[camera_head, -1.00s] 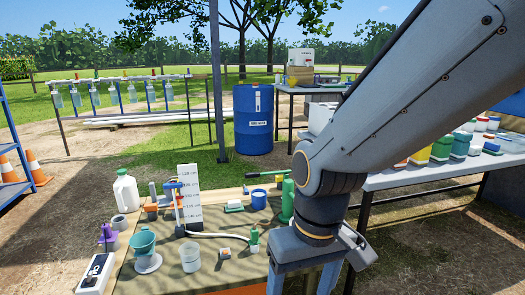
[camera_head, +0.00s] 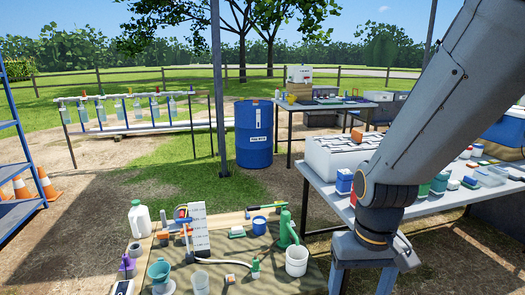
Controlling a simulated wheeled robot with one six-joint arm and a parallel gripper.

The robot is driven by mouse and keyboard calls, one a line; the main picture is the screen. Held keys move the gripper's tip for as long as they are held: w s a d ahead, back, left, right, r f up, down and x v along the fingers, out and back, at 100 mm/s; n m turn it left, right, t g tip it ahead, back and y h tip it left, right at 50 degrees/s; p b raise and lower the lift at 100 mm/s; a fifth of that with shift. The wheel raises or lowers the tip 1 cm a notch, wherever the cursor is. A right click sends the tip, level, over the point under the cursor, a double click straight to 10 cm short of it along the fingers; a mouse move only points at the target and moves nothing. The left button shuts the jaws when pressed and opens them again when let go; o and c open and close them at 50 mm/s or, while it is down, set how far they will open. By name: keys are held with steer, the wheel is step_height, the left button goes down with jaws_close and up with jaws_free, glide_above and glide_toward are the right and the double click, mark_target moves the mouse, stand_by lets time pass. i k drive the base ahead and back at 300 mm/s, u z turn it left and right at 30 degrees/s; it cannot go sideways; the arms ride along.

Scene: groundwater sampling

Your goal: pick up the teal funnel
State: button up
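The teal funnel (camera_head: 159,271) stands at the front left of the low table, seated on a white stand or base (camera_head: 163,288). Its wide mouth faces up. My gripper (camera_head: 362,286) hangs at the lower right, well to the right of the funnel and beyond the low table's right edge. Its two fingers point down and are spread apart, with nothing seen between them. The fingertips run to the bottom edge of the picture.
A long table (camera_head: 330,195) with containers stands at right.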

mark_target(159, 271)
steer(key=u, duration=1.85)
steer(key=i, duration=0.6)
steer(key=u, duration=0.7)
steer(key=i, duration=0.65)
steer(key=z, duration=0.5)
steer(key=i, duration=0.6)
steer(key=z, duration=0.55)
